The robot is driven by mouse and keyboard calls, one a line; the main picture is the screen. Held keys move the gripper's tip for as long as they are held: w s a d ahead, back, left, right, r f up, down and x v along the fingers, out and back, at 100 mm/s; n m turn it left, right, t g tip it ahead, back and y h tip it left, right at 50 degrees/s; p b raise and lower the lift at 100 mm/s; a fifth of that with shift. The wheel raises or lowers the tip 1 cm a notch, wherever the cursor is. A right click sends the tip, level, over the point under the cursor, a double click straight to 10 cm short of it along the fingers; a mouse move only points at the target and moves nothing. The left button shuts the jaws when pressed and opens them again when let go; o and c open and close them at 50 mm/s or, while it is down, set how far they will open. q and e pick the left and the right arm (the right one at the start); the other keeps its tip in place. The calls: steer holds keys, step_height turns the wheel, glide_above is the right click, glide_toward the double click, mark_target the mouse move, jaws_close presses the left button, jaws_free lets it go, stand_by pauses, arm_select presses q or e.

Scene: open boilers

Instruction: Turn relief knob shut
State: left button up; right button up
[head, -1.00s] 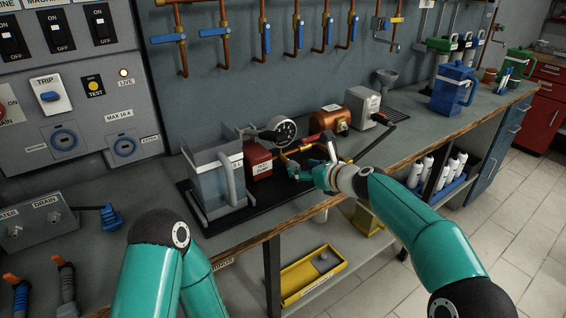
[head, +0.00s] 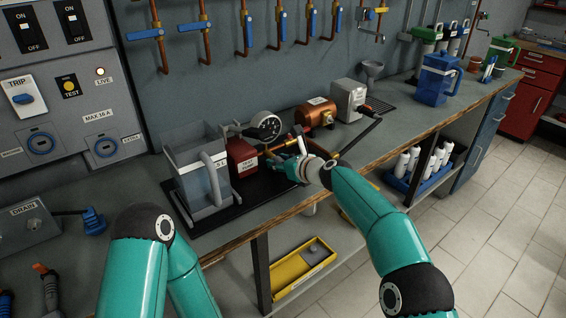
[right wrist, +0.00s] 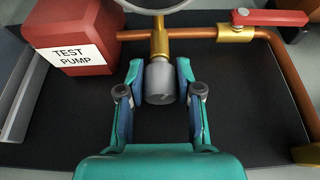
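The relief knob is likely the grey round knob (right wrist: 160,84) on a brass fitting below the gauge in the right wrist view. My right gripper (right wrist: 160,92) is open, with one finger on each side of the knob and a small gap visible at each side. In the head view my right gripper (head: 287,168) is at the front of the test rig, and the knob is hidden there. The red test pump box (right wrist: 68,38) is left of the knob; it also shows in the head view (head: 241,158). My left gripper is out of view.
A pressure gauge (head: 267,125) stands behind the knob. A copper pipe (right wrist: 290,80) and a red lever (right wrist: 270,17) lie to the right. A clear water tank (head: 198,175) stands left of the pump. The black mat (right wrist: 240,115) around the knob is clear.

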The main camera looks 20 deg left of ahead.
jaws_close()
steer(key=shift+s+a+n+t+h, duration=0.1)
steer(key=shift+n+t+h, duration=0.2)
steer(key=shift+n, duration=0.2)
steer(key=o, duration=0.9)
jaws_free()
